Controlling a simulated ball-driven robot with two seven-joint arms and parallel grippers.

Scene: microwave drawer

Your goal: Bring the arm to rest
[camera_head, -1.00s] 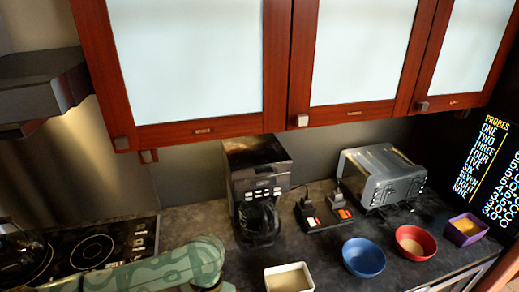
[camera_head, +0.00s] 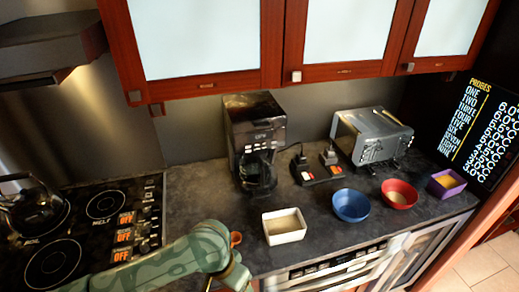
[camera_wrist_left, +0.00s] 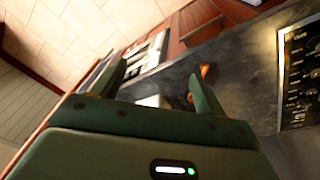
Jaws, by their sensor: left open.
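My left arm (camera_head: 190,256), patterned green, comes in from the lower left of the head view, in front of the counter. Its gripper is not clearly seen there. In the left wrist view my left gripper (camera_wrist_left: 158,78) has its two green fingers apart, with nothing seen between them but the counter and appliance front behind. My right gripper is in neither view. An appliance with a control strip and handle (camera_head: 338,266) is set under the counter edge, to the right of my arm, and looks shut.
The counter (camera_head: 195,190) holds a coffee maker (camera_head: 255,140), toaster (camera_head: 372,137), white square bowl (camera_head: 285,226), blue bowl (camera_head: 351,205), red bowl (camera_head: 398,193) and purple bowl (camera_head: 446,183). A small orange object (camera_head: 236,238) is beside my arm. A cooktop (camera_head: 85,230) with kettle is left.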

